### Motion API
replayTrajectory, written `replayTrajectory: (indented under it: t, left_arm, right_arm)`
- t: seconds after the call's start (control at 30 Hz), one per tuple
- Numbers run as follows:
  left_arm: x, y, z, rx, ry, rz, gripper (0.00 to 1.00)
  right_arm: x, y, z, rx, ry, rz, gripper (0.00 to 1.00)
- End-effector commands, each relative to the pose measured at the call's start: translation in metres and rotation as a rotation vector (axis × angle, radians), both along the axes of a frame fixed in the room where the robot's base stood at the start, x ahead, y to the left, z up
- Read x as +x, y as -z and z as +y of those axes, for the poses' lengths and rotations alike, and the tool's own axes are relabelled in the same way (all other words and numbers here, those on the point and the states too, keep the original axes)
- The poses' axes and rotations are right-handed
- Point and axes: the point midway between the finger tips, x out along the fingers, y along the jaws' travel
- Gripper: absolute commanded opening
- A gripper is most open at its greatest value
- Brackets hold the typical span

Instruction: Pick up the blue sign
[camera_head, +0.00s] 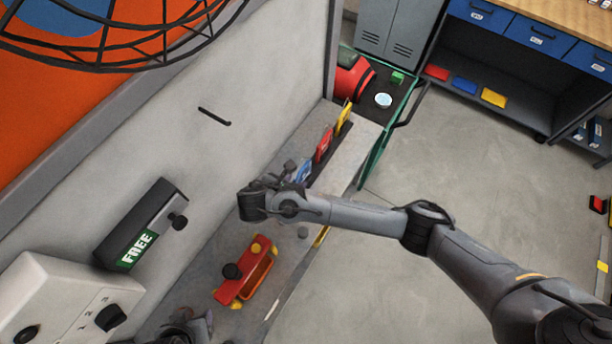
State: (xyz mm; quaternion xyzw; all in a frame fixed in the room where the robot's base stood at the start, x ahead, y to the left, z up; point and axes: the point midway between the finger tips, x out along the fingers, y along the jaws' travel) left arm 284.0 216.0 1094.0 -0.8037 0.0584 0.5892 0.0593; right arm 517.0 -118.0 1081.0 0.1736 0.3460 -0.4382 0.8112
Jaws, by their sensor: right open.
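The blue sign (304,173) stands in a dark holder on the grey ledge, nearest in a row with a red sign (324,145) and a yellow sign (344,115). My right gripper (292,167) is open, at the left side of the blue sign and very close to it. I cannot tell whether it touches the sign. The wrist and fingers hide part of the sign's lower left. Part of my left gripper (200,325) shows at the bottom edge; its jaws cannot be made out.
A red lockout-like device (247,270) lies on the ledge. A box marked FREE (140,235) and a pale control box (70,305) are on the wall side. A wire fan guard (120,35) hangs at the top left. Open floor (440,170) lies right.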

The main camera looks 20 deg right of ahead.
Motion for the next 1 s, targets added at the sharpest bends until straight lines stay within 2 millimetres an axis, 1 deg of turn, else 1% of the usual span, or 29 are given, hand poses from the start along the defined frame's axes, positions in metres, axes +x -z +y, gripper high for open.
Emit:
replayTrajectory:
  t: [0.03,0.1,0.3,0.43,0.67,0.9,1.0]
  left_arm:
    - [0.0,0.001,-0.001,-0.002,-0.001,0.0,0.43]
    - [0.0,0.001,-0.001,-0.004,-0.002,0.0,0.43]
    - [0.002,-0.003,0.0,-0.001,-0.002,-0.005,0.43]
    - [0.002,-0.003,0.0,0.001,0.0,-0.005,0.43]
    - [0.002,-0.005,0.003,0.01,0.005,-0.008,0.43]
    - [0.003,-0.009,0.003,0.012,0.005,-0.008,0.43]
    - [0.003,-0.01,0.003,0.012,0.005,-0.008,0.43]
  right_arm:
    - [0.007,-0.003,-0.002,-0.001,0.001,-0.013,0.41]
    - [0.013,-0.001,-0.006,-0.001,0.001,-0.021,0.41]
    - [0.024,0.017,-0.022,-0.001,0.003,-0.023,0.41]
    - [0.029,0.026,-0.028,0.001,0.001,-0.023,0.41]
    - [0.034,0.035,-0.033,0.002,0.001,-0.023,0.41]
    - [0.048,0.059,-0.044,0.001,0.003,-0.022,0.41]
    - [0.052,0.066,-0.05,0.002,0.002,-0.021,0.41]
